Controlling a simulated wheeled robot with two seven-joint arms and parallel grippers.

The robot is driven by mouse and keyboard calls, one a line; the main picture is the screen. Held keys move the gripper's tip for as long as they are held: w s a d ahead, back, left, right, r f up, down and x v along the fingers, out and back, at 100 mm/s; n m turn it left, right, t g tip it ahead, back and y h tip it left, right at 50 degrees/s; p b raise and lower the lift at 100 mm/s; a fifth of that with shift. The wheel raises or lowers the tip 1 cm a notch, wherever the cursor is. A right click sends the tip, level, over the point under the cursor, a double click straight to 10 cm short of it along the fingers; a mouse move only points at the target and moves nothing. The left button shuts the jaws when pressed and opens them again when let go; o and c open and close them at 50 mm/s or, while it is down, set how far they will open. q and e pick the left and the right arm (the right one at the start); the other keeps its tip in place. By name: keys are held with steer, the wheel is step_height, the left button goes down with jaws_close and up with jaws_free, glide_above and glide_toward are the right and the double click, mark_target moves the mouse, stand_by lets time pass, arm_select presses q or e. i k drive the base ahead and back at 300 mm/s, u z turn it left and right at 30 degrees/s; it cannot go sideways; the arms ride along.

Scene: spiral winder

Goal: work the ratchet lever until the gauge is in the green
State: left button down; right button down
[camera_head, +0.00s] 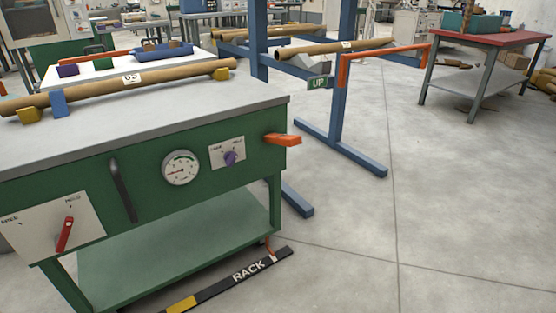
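The round white gauge (180,168) is on the front of the green bench. A dark, slim lever (123,190) stands nearly upright on the panel, left of the gauge. An orange handle (283,140) sticks out at the bench's right end. I cannot tell for sure which of these is the ratchet lever. Neither of my grippers is in view.
The green bench (130,118) carries a long brown tube. Its panel has a red-handled switch (65,234) and a purple knob (230,158). A "RACK" floor strip (215,283) lies at its foot. A blue frame with an orange bar (385,51) stands behind; open floor lies right.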

mark_target(284, 140)
steer(key=k, duration=0.5)
steer(key=u, duration=0.55)
steer(key=i, duration=2)
steer(key=z, duration=1.05)
